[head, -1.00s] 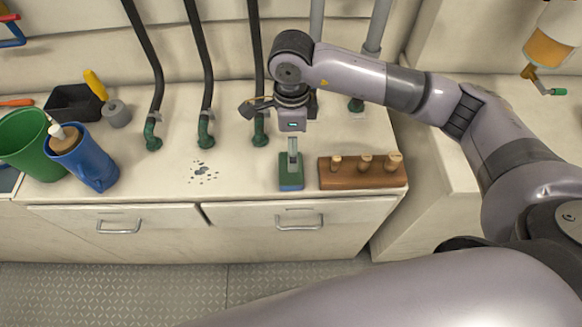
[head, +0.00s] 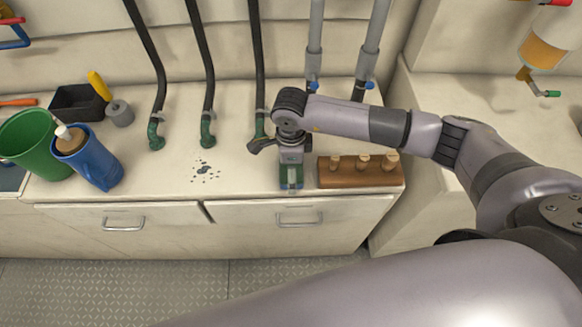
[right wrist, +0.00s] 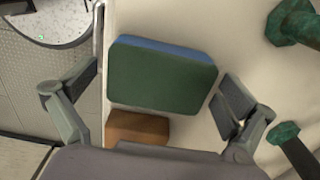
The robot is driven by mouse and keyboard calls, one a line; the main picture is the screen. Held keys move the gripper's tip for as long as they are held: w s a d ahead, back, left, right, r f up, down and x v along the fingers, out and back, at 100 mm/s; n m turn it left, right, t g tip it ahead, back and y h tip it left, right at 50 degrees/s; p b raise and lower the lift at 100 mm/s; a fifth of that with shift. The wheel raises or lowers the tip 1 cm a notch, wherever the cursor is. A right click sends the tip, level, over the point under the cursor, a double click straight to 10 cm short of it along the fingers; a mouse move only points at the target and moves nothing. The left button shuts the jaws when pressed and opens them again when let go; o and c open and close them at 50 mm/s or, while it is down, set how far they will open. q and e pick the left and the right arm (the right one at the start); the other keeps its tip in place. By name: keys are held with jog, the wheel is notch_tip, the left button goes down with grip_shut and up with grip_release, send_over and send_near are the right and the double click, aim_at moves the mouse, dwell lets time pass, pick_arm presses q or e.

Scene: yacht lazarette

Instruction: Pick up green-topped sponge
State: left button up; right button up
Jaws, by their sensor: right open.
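The green-topped sponge (right wrist: 160,78) has a green upper face and a blue lower layer. It lies on the worktop near the front edge; in the head view the sponge (head: 284,184) is partly hidden under my right gripper (head: 291,182). In the right wrist view my right gripper (right wrist: 160,108) is open, with one finger on either side of the sponge and a gap showing at the right finger. The fingers do not appear closed on it. My left gripper is not in view.
A wooden block with pegs (head: 335,178) stands close to the right of the sponge. A wet spot (head: 205,170) lies to the left. A blue jug (head: 98,165), green bucket (head: 28,140) and black tray (head: 72,104) stand farther left. Hoses with green fittings (head: 208,138) rise behind.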

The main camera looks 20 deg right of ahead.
jog(key=c, duration=0.7)
jog(key=shift+c, duration=0.2)
jog(key=shift+r, duration=0.1)
notch_tip(320, 180, up, 20)
jog(key=b, duration=0.2)
